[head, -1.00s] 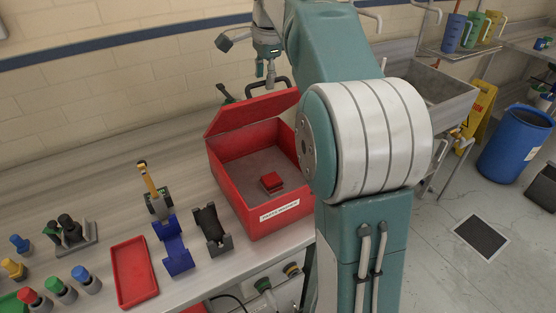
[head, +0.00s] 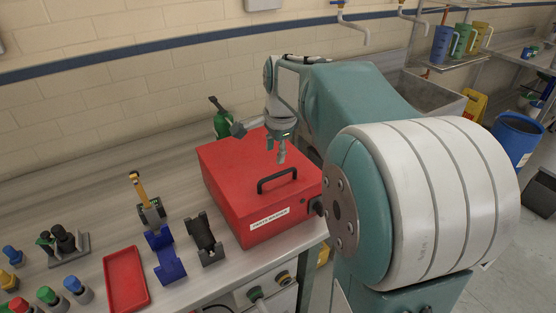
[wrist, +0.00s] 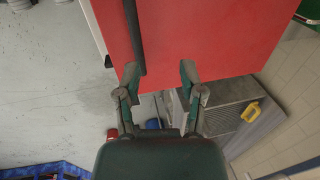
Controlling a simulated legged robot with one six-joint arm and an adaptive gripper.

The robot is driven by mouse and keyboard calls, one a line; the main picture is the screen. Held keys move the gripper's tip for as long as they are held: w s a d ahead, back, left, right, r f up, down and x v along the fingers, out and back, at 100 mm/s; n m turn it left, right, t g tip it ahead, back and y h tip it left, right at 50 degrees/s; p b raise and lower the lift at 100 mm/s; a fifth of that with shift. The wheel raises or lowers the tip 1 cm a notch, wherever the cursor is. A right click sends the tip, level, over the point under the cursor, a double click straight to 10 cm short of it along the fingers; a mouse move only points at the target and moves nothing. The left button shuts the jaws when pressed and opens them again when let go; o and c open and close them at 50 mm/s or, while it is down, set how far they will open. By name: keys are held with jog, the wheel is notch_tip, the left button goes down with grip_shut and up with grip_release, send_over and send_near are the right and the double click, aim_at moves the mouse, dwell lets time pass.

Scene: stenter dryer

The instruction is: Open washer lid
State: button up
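The washer is a red box (head: 285,222) on the bench with a white label on its front. Its red lid (head: 235,165) is down flat on the box. A black bar handle (head: 277,180) stands on the lid near the front edge. My gripper (head: 281,158) is above the lid, behind the handle in the picture. In the wrist view my gripper (wrist: 160,74) is open with nothing between its fingers. The lid (wrist: 220,40) fills the top there, and the handle (wrist: 133,35) ends by the left finger; I cannot tell if they touch.
A sink and a blue barrel (head: 515,140) are at the right.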

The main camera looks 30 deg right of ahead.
jog(key=shift+s+d+f, duration=0.1)
jog(key=shift+s+f, duration=0.1)
jog(key=shift+f, duration=0.4)
jog(key=shift+s+f, duration=0.2)
jog(key=shift+f, duration=0.35)
